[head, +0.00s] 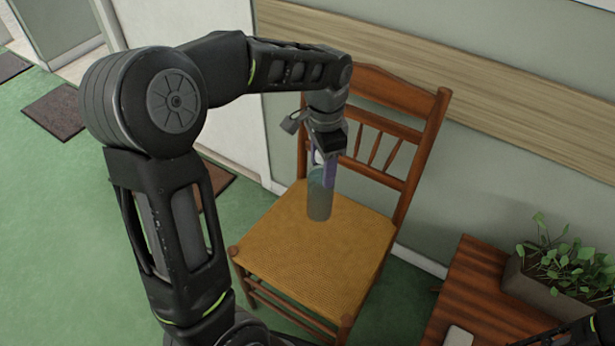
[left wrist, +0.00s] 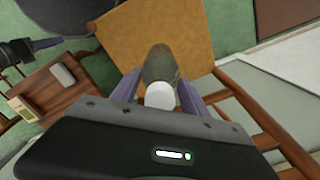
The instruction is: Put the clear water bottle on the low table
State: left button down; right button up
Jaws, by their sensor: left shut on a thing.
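My left gripper (head: 325,158) comes down from above and is shut on the bottle's upper part. In the left wrist view the bottle's white cap (left wrist: 160,95) shows between the two fingers. The low table (head: 468,290) is reddish wood, at the lower right, to the right of the chair. A dark part of my right arm shows at the lower right edge; its jaws cannot be made out.
A planter (head: 545,290) with a leafy plant stands on the low table, and a small pale object (head: 459,336) lies near its front. The chair's slatted back stands behind the bottle, against the wall. Green floor is open at the left.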

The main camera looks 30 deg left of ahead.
pick_arm(q)
jog(key=w+d+r+n, duration=0.6)
jog(key=w+d+n, duration=0.1)
jog(key=w+d, duration=0.1)
jog(key=shift+d, duration=0.6)
